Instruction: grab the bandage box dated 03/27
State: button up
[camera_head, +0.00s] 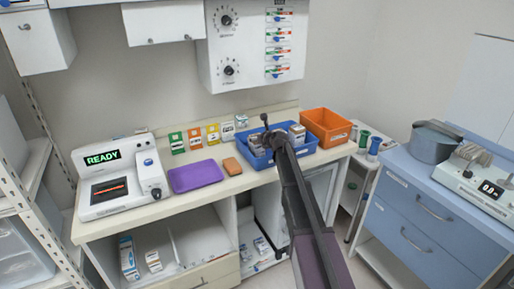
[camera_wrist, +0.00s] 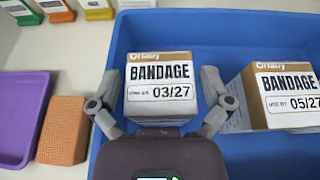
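The bandage box dated 03/27 (camera_wrist: 160,88) is a white and brown carton in the blue bin (camera_wrist: 232,32), its label facing up in the wrist view. My gripper (camera_wrist: 159,78) is open, with one finger on each side of this box; a narrow gap shows at the left finger, and contact on the right is hard to tell. A second bandage box, dated 05/27 (camera_wrist: 282,97), sits to the right in the same bin. In the head view my gripper (camera_head: 268,130) is over the blue bin (camera_head: 262,163), partly hiding the boxes.
A purple tray (camera_head: 196,176) and a brown block (camera_head: 232,166) lie left of the bin. An orange bin (camera_head: 327,127) stands close on its right. Several coloured cards (camera_head: 195,139) stand behind, and a device reading READY (camera_head: 102,158) is at the counter's left.

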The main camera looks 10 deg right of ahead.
jog(key=c, duration=0.8)
jog(key=shift+o, duration=0.2)
jog(key=shift+r, duration=0.15)
notch_tip(320, 180, up, 10)
jog(key=p, duration=1)
